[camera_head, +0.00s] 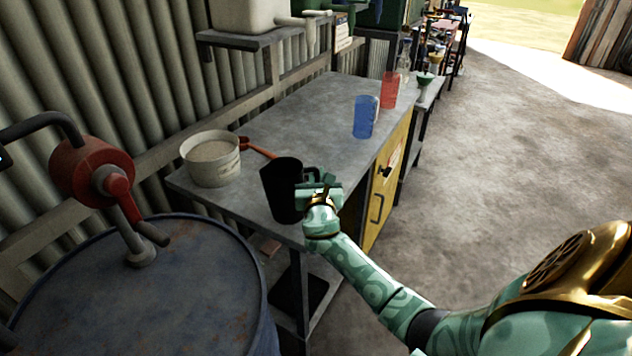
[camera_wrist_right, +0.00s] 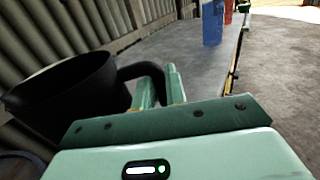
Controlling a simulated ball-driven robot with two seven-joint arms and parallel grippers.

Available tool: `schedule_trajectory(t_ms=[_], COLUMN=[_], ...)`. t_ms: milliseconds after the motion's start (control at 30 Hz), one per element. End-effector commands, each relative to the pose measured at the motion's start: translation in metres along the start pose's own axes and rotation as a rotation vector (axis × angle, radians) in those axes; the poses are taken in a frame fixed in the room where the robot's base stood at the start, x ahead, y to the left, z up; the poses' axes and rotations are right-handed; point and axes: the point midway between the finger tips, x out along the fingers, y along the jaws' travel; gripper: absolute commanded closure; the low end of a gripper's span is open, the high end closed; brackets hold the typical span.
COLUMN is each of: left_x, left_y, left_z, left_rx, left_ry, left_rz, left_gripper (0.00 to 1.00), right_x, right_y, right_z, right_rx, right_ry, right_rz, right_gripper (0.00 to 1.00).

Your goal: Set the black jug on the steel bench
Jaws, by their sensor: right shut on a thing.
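The black jug (camera_head: 281,190) is upright at the near end of the steel bench (camera_head: 300,116). It also shows in the right wrist view (camera_wrist_right: 68,98), with its handle toward my gripper. My right gripper (camera_head: 318,192) is shut on the jug's handle, and its fingers show in the right wrist view (camera_wrist_right: 158,90). The jug's base appears at or just above the bench top near the front edge; I cannot tell whether it touches. My left gripper is not in view.
A white tub (camera_head: 211,160) and an orange-handled tool (camera_head: 257,148) are left of the jug. A blue drum (camera_head: 150,290) with a red pump (camera_head: 92,170) is at near left. The bench middle is clear.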

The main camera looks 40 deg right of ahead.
Motion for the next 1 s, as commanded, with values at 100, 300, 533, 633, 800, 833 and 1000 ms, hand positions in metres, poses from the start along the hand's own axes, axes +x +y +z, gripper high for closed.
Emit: schedule_trajectory(t_ms=[100, 300, 533, 633, 800, 833, 1000], left_x=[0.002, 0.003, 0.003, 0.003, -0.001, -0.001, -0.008], left_y=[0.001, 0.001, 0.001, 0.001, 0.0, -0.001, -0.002], left_z=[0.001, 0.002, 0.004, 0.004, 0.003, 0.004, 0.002], left_rx=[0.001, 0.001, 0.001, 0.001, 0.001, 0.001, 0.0], left_ry=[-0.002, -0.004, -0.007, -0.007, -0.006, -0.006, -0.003], left_rz=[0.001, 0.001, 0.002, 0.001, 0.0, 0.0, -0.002], left_gripper=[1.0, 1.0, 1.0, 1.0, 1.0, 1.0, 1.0], right_x=[0.0, 0.0, 0.0, 0.0, -0.001, -0.005, -0.038], right_y=[0.0, 0.0, 0.0, 0.0, 0.001, 0.001, 0.001], right_z=[-0.003, -0.004, -0.005, -0.005, 0.0, -0.001, -0.001], right_rx=[0.001, 0.001, 0.001, 0.001, 0.001, 0.001, 0.002], right_ry=[-0.001, -0.001, -0.001, -0.001, -0.002, -0.001, 0.001], right_rz=[0.0, 0.0, 0.0, 0.0, 0.0, 0.001, 0.002], right_gripper=[1.0, 1.0, 0.65, 0.65, 0.65, 0.65, 0.65])
